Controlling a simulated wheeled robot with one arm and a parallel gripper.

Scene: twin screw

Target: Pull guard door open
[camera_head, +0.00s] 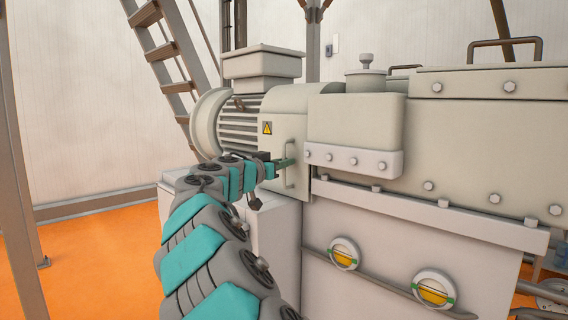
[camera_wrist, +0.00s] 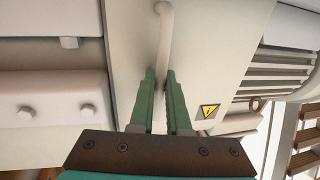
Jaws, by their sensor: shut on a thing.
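The guard door (camera_head: 276,141) is a cream panel with a yellow warning triangle, between the finned motor and the machine's body. It looks closed or nearly so; I cannot tell exactly. Its handle (camera_head: 290,177) is an upright pale bar on the door's right side. My gripper (camera_head: 286,163) reaches it from the left. In the wrist view, the green fingers (camera_wrist: 160,90) are shut on the handle (camera_wrist: 164,35), one on each side of the bar. The door (camera_wrist: 205,60) fills the middle behind the fingers. The lower end of the handle is hidden by the fingers there.
The finned motor (camera_head: 240,125) stands left of the door. A bolted cover block (camera_head: 355,125) stands close on its right. A white cabinet (camera_head: 277,235) is below. A ladder (camera_head: 165,55) rises behind, and orange floor (camera_head: 90,255) lies open at left.

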